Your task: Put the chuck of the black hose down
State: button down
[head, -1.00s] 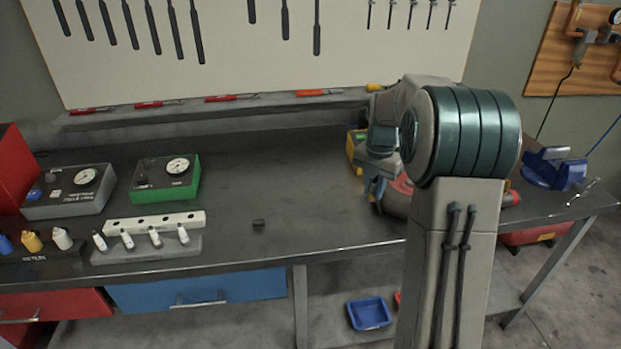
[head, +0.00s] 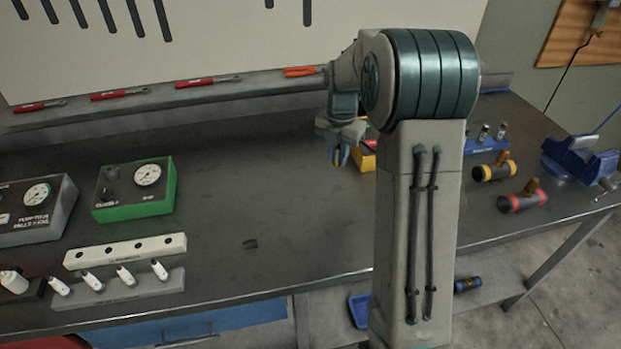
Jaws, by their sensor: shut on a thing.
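My gripper (head: 339,157) is above the back of the dark workbench, pointing down, left of my large arm link. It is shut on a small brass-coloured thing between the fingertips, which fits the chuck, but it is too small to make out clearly. The black hose (head: 569,75) hangs from the fitting on the wooden board at the upper right and runs down to the left towards the bench. Its lower part is hidden, so I cannot see it join the held thing.
A yellow bin (head: 366,157) is right beside my gripper, partly behind my arm. Banded cylinders (head: 522,199) and a blue vise (head: 580,158) are at the right. A green gauge box (head: 135,189) is at the left.

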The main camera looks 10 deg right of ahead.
jog(key=p, duration=0.1)
send_over(311, 191)
notch_tip(311, 191, down, 4)
jog(key=shift+f, duration=0.1)
jog(key=shift+f+p, duration=0.55)
jog(key=shift+f, duration=1.45)
jog(key=shift+f, duration=0.15)
jog(key=c, duration=1.3)
grip_release()
